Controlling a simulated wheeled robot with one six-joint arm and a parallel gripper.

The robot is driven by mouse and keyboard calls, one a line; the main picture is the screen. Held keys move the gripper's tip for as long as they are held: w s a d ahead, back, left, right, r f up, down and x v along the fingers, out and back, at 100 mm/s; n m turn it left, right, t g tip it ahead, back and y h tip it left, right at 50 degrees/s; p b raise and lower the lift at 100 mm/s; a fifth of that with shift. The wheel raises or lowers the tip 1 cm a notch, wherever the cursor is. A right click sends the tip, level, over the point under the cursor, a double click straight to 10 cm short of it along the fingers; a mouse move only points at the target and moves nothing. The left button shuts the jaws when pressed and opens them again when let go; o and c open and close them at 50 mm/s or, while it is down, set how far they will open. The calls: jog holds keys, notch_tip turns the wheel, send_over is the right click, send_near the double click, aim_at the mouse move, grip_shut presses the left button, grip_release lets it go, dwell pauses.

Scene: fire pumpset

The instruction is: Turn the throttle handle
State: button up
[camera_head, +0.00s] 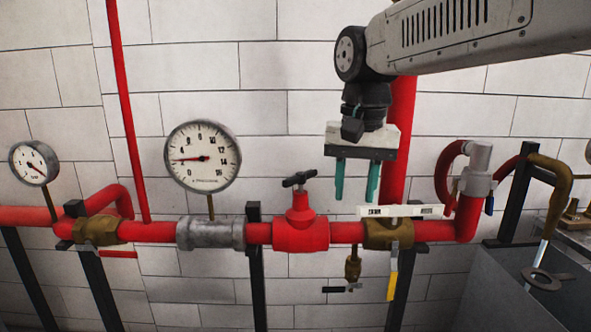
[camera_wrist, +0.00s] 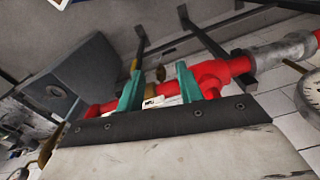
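A red valve (camera_head: 301,232) sits in the red pipe line, with a black cross-shaped handle (camera_head: 299,180) on top. This handle looks like the throttle handle, though no label confirms it. My gripper (camera_head: 355,202) points down with its two teal fingers apart and nothing between them. It appears to the right of the black handle and above the pipe, apart from the handle. In the wrist view, my gripper (camera_wrist: 158,82) also shows open, with the red pipe (camera_wrist: 98,110) beyond the fingers. I cannot make out the black handle in the wrist view.
A brass valve (camera_head: 389,236) with a hanging yellow lever (camera_head: 392,280) and a white bar (camera_head: 375,211) on top lies below my gripper. A large gauge (camera_head: 203,157) stands left of the red valve. A vertical red pipe (camera_head: 402,130) runs behind my gripper. A grey tank (camera_head: 500,295) stands at the right.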

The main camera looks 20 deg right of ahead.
jog(key=w+r+m, duration=0.3)
jog(key=w, duration=0.7)
jog(key=m, duration=0.3)
send_over(301, 174)
jog(key=shift+s+r+g, duration=0.4)
jog(key=shift+w+f+m, duration=0.1)
jog(key=shift+w+m, duration=0.2)
jog(key=shift+w, duration=0.05)
jog(key=shift+w+f, duration=0.1)
jog(key=shift+f, duration=0.15)
notch_tip(301, 174, down, 7)
jog(key=shift+f, duration=0.1)
jog(key=shift+c, duration=0.3)
grip_shut()
